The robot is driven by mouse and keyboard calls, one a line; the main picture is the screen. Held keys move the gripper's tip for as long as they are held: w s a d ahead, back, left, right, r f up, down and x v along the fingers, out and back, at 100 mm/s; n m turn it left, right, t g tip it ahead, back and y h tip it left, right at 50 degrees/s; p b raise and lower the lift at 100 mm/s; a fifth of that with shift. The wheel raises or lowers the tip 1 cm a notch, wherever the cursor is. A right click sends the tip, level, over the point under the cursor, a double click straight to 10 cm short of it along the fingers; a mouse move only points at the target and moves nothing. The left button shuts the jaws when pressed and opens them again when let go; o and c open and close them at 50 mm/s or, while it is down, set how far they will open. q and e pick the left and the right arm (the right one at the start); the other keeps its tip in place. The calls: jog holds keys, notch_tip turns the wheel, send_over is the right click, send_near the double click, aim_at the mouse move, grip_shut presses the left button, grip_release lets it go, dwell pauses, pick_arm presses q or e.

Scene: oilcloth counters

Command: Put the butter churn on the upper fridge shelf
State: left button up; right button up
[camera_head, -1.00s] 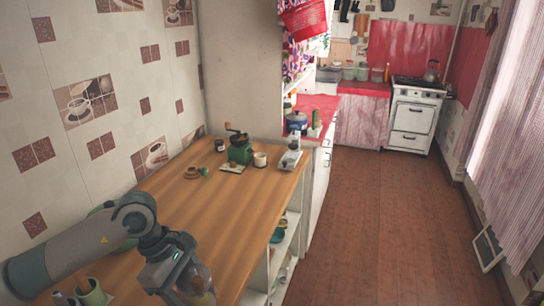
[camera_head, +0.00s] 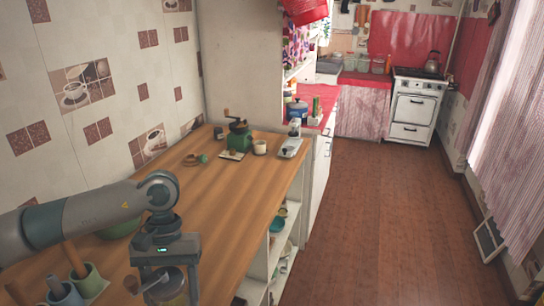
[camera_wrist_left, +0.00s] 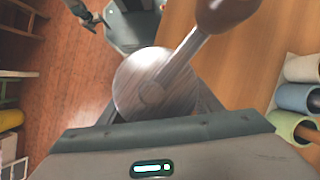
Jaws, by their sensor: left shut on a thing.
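The butter churn (camera_head: 173,290) is at the lower left of the head view, over the front of the counter, cut off by the picture's edge. It has a glass body and a crank with a brown wooden knob. My left gripper (camera_head: 165,279) is shut on it. In the left wrist view, I look down on the churn's round metal lid (camera_wrist_left: 150,85), with the crank reaching up right. A dark part that looks like my right gripper (camera_wrist_left: 88,14) shows small at the top left there; its jaws are unclear. I cannot make out a fridge shelf.
On the wooden counter (camera_head: 190,205) stand several cups with utensils (camera_head: 85,280) near the churn, a green bowl (camera_head: 120,228), a green coffee grinder (camera_head: 238,138) and a kitchen scale (camera_head: 291,147). Open shelves (camera_head: 265,262) are under its right edge. The floor (camera_head: 390,215) to the right is clear.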

pick_arm(q)
jog(key=shift+s+a+m, duration=0.1)
jog(key=shift+a+m, duration=0.15)
jog(key=shift+m, duration=0.35)
pick_arm(e)
jog(key=shift+f, duration=0.15)
jog(key=shift+d, duration=0.1)
dwell(1.1)
